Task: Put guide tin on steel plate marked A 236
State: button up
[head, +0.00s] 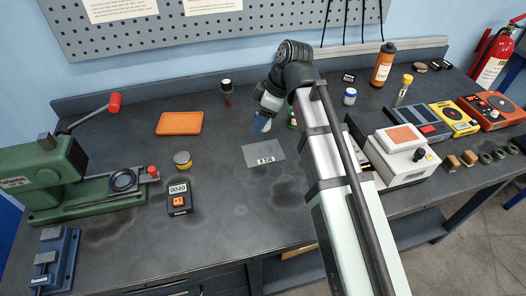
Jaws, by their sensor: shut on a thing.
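A thin grey steel plate (257,150) lies flat at mid-bench with a small label on its front edge, too small to read surely. My gripper (262,122) is beyond the plate, tilted downward, and is shut on a small blue and white thing. The fingers and the held thing are small and partly merged, so I cannot tell whether it is the guide tin.
A black meter (179,198) stands front left, an orange tray (180,123) back left. A green press (60,175) fills the left side. A dark bottle (227,95) stands behind the plate. A white instrument (403,155) stands right of my arm. Bench in front of the plate is clear.

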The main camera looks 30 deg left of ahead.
aim_at(256, 151)
jog(key=shift+f, duration=5)
jog(key=shift+f, duration=0.15)
jog(key=o, duration=1.1)
jog(key=v, duration=1.2)
